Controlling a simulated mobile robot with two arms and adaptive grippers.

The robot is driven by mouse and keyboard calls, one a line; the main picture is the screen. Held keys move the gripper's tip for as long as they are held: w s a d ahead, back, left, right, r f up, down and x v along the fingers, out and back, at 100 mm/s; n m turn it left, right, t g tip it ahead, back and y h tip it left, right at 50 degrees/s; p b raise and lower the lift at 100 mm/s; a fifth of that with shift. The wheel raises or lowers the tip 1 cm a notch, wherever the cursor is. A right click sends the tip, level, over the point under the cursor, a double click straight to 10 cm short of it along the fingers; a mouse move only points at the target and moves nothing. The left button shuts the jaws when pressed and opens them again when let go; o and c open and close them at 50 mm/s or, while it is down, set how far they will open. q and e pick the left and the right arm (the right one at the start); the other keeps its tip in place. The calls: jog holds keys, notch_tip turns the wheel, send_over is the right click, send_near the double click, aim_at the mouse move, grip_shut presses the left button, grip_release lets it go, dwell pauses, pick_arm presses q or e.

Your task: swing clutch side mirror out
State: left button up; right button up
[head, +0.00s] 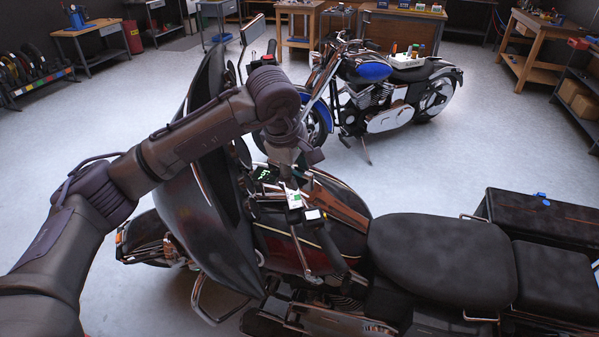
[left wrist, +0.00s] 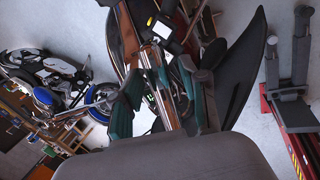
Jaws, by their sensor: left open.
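The dark motorcycle (head: 300,245) stands in front of me, its front to the left. My left arm reaches across its fairing (head: 215,185). My left gripper (head: 290,170) is above the handlebar area, near the dash with a lit green display (head: 263,174). The left wrist view shows its two fingers apart (left wrist: 160,85), with motorcycle parts behind them and nothing clearly held. The near, clutch-side handlebar grip (head: 331,249) shows below. I cannot pick out the clutch side mirror; my arm may hide it. The far-side mirror (head: 252,29) stands upright on its stalk. My right gripper is not in view.
A blue and white motorcycle (head: 385,95) stands behind. The seat (head: 440,260) and black cases (head: 540,225) are at right. Workbenches line the back. In the left wrist view, a dark curved panel (left wrist: 243,75) is close right of the fingers, with a red-based stand (left wrist: 292,120) beyond.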

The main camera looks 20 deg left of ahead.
pick_arm(q)
jog(key=shift+p+x, duration=0.4)
jog(key=shift+x, duration=1.3)
jog(key=shift+d, duration=0.1)
grip_shut()
